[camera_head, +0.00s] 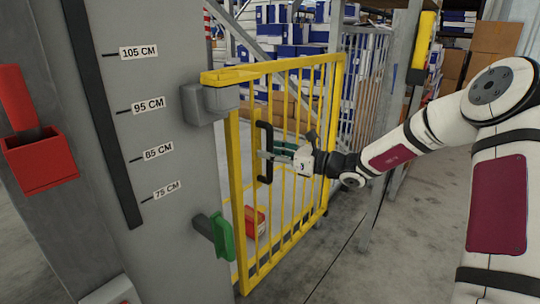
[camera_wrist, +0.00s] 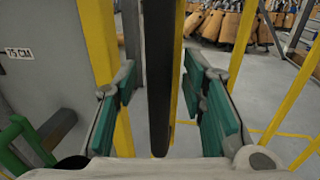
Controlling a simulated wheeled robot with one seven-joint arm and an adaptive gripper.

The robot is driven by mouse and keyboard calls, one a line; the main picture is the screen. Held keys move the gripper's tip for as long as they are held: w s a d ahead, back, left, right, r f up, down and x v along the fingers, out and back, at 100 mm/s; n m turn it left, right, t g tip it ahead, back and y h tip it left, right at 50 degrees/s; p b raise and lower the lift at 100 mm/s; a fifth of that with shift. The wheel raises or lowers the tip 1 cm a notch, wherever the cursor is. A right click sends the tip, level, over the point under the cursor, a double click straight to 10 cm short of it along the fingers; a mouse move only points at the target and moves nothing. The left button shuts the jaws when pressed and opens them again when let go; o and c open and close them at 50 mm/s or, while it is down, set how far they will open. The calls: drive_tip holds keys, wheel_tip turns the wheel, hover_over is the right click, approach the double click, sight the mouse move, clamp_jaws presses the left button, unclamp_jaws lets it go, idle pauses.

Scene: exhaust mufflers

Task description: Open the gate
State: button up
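The yellow barred gate (camera_head: 292,72) stands beside a grey column with height marks, its left end close to the column. A black vertical handle (camera_head: 264,171) is mounted on the gate's left part. It also shows in the wrist view (camera_wrist: 159,75) as a dark upright bar. My gripper (camera_head: 268,154) is at the handle, at about its mid height. In the wrist view my gripper's teal-padded fingers (camera_wrist: 160,88) are apart, one on each side of the handle, with gaps visible on both sides. Whether the gate is latched cannot be told.
The grey column (camera_head: 150,130) stands left of the gate, with a grey block (camera_head: 210,101) and a green lever (camera_head: 222,236). A red box (camera_head: 40,160) hangs at far left. Shelves with blue boxes (camera_head: 300,35) stand behind the gate. The floor (camera_head: 400,240) at right is clear.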

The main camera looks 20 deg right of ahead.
drive_tip(key=shift+w+a, duration=0.1)
drive_tip(key=shift+a, duration=0.05)
drive_tip(key=shift+c, duration=0.3)
clamp_jaws()
